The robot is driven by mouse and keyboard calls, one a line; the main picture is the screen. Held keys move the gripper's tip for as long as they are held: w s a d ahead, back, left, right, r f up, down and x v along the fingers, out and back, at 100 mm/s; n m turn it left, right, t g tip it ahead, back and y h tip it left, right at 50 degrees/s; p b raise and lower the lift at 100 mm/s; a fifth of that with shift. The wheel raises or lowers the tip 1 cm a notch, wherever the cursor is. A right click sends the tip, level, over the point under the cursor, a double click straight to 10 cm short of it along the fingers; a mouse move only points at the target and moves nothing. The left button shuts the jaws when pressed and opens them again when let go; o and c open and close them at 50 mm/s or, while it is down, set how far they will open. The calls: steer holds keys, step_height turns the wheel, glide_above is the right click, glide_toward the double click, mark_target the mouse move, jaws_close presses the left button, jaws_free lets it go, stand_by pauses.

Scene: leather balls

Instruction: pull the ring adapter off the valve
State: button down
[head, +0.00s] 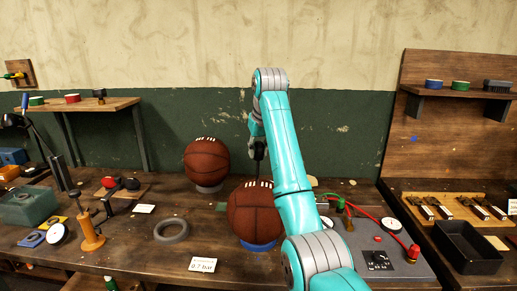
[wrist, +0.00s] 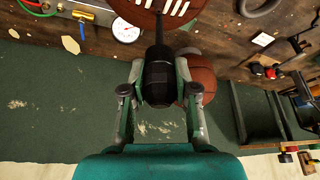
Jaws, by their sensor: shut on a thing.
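In the head view my gripper (head: 259,152) is above the front brown leather ball (head: 250,213), partly hidden by my arm. That ball sits on a blue ring stand (head: 259,246). Its white lacing also shows at the top of the wrist view (wrist: 148,17). The valve is hidden, and I cannot tell whether the black piece still touches it.
A second ball (head: 206,161) rests on a grey stand behind left. A gauge (head: 390,224) and red hose (head: 370,213) lie to the right. A black tray (head: 468,249) stands far right.

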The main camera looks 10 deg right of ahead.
steer(key=shift+f, duration=1.35)
